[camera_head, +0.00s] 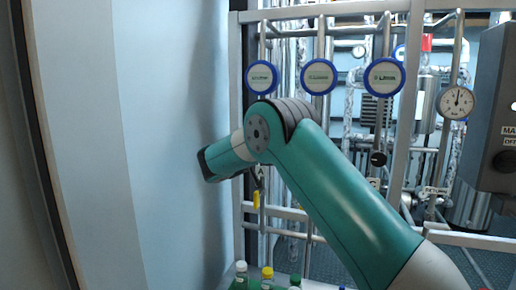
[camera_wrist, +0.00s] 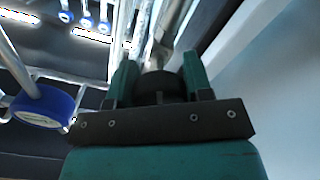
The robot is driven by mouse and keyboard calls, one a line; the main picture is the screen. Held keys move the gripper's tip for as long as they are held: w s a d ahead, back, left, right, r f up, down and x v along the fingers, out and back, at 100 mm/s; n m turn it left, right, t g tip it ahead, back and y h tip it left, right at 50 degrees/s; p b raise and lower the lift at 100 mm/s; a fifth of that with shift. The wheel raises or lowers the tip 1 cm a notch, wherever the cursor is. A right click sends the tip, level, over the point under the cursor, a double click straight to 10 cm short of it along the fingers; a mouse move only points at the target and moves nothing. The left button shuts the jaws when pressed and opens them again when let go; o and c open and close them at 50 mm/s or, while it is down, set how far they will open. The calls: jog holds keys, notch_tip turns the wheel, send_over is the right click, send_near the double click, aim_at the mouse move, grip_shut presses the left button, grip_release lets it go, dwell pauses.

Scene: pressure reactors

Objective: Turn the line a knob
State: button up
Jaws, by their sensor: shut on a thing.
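The line a knob (camera_wrist: 160,88) shows in the wrist view as a dark round knob on a pale metal pipe. My gripper (camera_wrist: 158,78) has its two teal fingers on either side of the knob and is shut on it. In the head view my teal arm reaches up and left to the leftmost pipe, and it hides the knob and the fingers. A small yellow tag (camera_head: 256,200) hangs on that pipe below my wrist. The knob's turned angle cannot be read from these views.
Three blue-rimmed round gauges (camera_head: 319,77) sit along the top of the metal frame. Another black knob (camera_head: 378,159) is on a pipe to the right. A white dial gauge (camera_head: 457,102) and a dark control box (camera_head: 495,120) stand further right. Several capped bottles (camera_head: 267,275) stand below. A pale wall (camera_head: 170,130) is close on the left.

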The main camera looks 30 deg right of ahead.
jog(key=n+p, duration=0.2)
jog(key=n, duration=0.4)
jog(key=shift+r+p, duration=0.1)
jog(key=shift+p, duration=0.3)
jog(key=n+p, duration=0.2)
jog(key=n, duration=0.3)
jog(key=shift+p, duration=0.35)
jog(key=shift+n, duration=0.4)
jog(key=shift+f, duration=0.2)
jog(key=o, duration=0.9)
jog(key=shift+b+v, duration=2.8)
jog(key=shift+v, duration=5.95)
